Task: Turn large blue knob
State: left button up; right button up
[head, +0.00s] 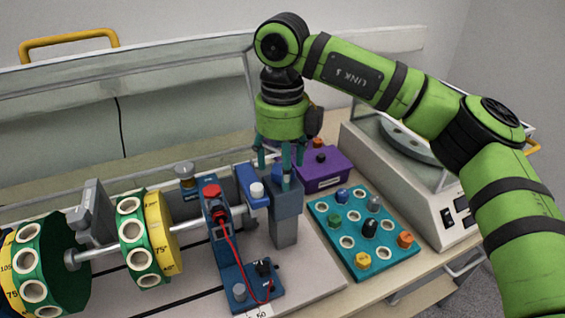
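A blue knob-like part (278,175) sits on top of the grey-blue post (284,222), partly hidden by a finger. I take it as the large blue knob, but its shape is unclear. My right gripper (281,160) points down right above this post, its teal fingers spread apart. One finger overlaps the top of the post in the picture; I cannot tell whether it touches the knob. Nothing shows between the fingers. My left gripper is not in view.
Left of the post are a blue bracket with a white knob (257,189) and a red-topped stand (213,205) with a red cable. A purple box (323,168) stands close behind. A teal tray (321,242) with several coloured pegs lies to the right. Green-yellow drums (160,235) sit left.

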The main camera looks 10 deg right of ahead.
notch_tip(320, 180, up, 12)
dwell(0.5)
dwell(0.5)
